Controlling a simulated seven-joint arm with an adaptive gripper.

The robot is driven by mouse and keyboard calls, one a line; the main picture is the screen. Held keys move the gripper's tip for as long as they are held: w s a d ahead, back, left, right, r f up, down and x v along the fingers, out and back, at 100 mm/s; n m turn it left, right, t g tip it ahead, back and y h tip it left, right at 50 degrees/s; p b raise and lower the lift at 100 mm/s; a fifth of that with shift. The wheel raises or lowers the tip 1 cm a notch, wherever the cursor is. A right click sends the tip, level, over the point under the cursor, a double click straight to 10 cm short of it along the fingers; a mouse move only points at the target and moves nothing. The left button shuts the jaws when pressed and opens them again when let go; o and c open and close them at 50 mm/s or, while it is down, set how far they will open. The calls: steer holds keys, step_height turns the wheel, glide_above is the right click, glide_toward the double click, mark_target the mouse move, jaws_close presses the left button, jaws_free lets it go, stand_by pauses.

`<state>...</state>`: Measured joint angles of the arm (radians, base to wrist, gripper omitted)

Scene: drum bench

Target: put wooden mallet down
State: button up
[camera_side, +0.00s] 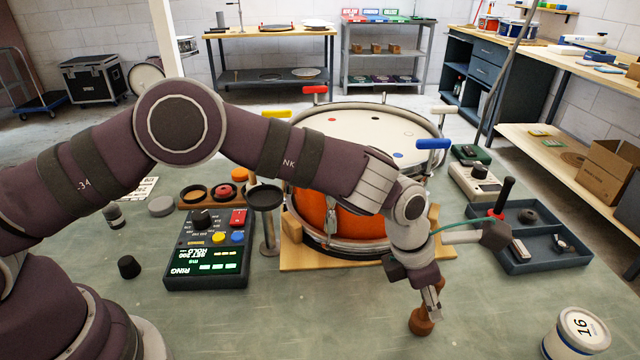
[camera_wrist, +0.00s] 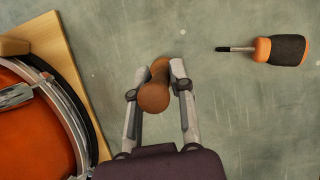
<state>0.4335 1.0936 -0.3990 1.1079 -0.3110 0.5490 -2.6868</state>
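The wooden mallet (camera_side: 421,321) is a small brown piece with a rounded end, low over the green bench at the front, right of centre in the side view. My gripper (camera_side: 432,297) points down and its fingers are closed around the mallet's upper part. In the wrist view the mallet (camera_wrist: 155,97) shows as two rounded brown ends between the two fingertips of my gripper (camera_wrist: 160,70). I cannot tell whether its lower end touches the bench.
The orange drum (camera_side: 335,215) stands on a wooden base behind my gripper. A blue-grey tray (camera_side: 545,264) lies right, a can marked 16 (camera_side: 577,335) front right. A stubby orange-black screwdriver (camera_wrist: 280,49) lies right in the wrist view. Bench around the mallet is clear.

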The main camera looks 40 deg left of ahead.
steer(key=o, duration=0.3)
steer(key=shift+r, duration=0.1)
steer(key=s+a+r+m+t+y, duration=0.1)
steer(key=s+a+r+m, duration=0.1)
steer(key=a+r+m, duration=0.45)
steer(key=s+a+r+m+y, duration=0.1)
steer(key=s+a+r, duration=0.25)
steer(key=r, duration=0.55)
steer(key=s+a+r+m+t+y, duration=0.1)
steer(key=s+a+m, duration=1)
steer(key=m, duration=0.8)
steer(key=a, duration=0.3)
steer(key=shift+s+a, duration=0.2)
steer(key=shift+s, duration=0.1)
steer(key=shift+m, duration=0.25)
